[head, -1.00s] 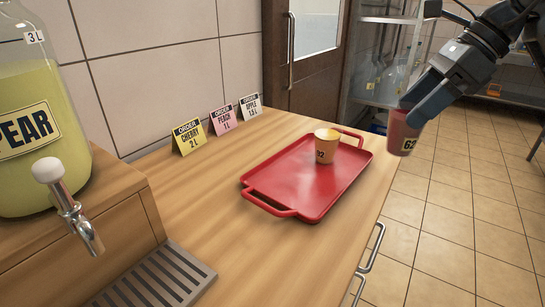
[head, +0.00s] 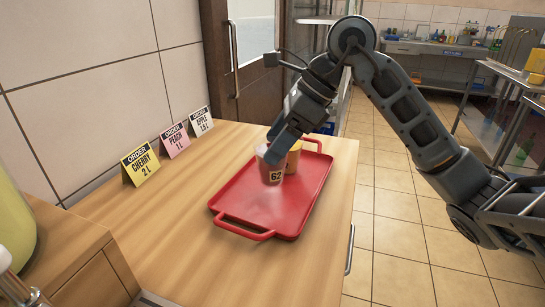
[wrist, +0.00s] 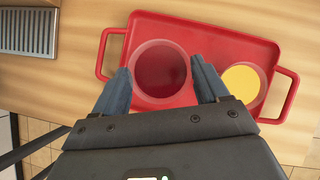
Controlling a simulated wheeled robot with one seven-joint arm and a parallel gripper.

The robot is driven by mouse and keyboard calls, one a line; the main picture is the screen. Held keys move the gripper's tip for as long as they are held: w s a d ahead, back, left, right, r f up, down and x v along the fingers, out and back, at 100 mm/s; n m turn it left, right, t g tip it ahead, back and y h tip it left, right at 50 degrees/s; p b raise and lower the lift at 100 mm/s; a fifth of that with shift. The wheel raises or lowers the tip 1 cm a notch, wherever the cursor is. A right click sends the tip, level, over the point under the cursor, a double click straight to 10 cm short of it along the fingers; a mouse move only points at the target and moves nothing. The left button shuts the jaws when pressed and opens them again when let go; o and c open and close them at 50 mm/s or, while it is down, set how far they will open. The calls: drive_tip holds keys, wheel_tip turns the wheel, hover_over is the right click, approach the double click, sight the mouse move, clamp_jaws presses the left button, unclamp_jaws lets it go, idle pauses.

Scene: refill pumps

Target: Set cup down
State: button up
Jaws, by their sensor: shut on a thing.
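My gripper (head: 275,150) is shut on a reddish cup (head: 271,173) marked 62. In the wrist view the fingers of my gripper (wrist: 161,85) sit on either side of this cup (wrist: 160,70), which holds a dark red drink. The cup is upright over the red tray (head: 240,206); I cannot tell whether its base touches the tray. A second cup (head: 293,158) with a yellow drink stands on the tray, partly hidden behind the held cup and my gripper. In the wrist view the yellow cup (wrist: 241,83) is to the right, close to my right finger.
The tray's near part is bare. Order cards for cherry (head: 139,165), peach (head: 174,140) and apple (head: 200,121) stand along the wall. A dispenser (head: 15,225) is at the left edge. A drip grate (wrist: 28,32) shows in the wrist view.

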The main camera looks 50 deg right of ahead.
drive_tip(key=shift+w+a+f, duration=0.25)
drive_tip(key=shift+a+f, duration=0.1)
drive_tip(key=shift+f, duration=1.95)
drive_tip(key=shift+f, duration=0.2)
drive_tip(key=o, duration=1.6)
drive_tip(key=shift+r, duration=0.1)
drive_tip(key=shift+o, duration=0.2)
drive_tip(key=shift+r, duration=0.15)
drive_tip(key=v, duration=1.2)
drive_tip(key=shift+b, duration=0.45)
